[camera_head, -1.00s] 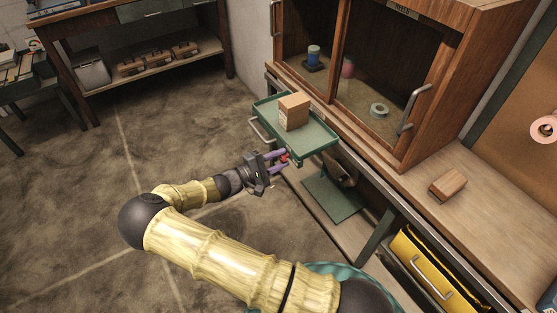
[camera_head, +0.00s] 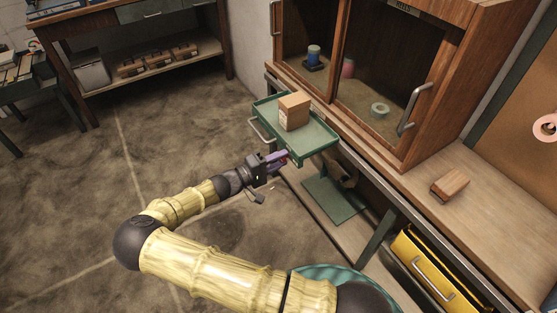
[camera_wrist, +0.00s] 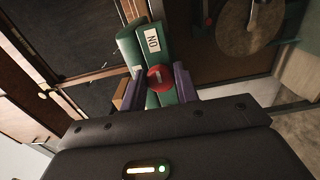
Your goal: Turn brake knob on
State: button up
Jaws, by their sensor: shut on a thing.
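The red brake knob (camera_wrist: 160,78) sits on the front of the green tray (camera_wrist: 131,46) in the wrist view, below a white label (camera_wrist: 152,40) that appears to read ON, seen turned over. My gripper (camera_wrist: 160,88) has its purple fingers on either side of the knob and is shut on it. In the head view my gripper (camera_head: 282,158) reaches the near edge of the green tray (camera_head: 318,141), its fingers overlapping in a rolled pose. The knob is mostly hidden there by the fingers.
A cardboard box (camera_head: 294,112) stands on the tray. A wooden cabinet (camera_head: 428,100) stands behind it. A wooden block (camera_head: 450,185) lies on the bench to the right, above an open yellow drawer (camera_head: 425,268). The floor at left is clear.

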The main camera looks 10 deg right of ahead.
jog(key=o, duration=0.9)
jog(key=v, duration=1.7)
jog(key=shift+a+b, duration=0.2)
jog(key=shift+b, duration=0.15)
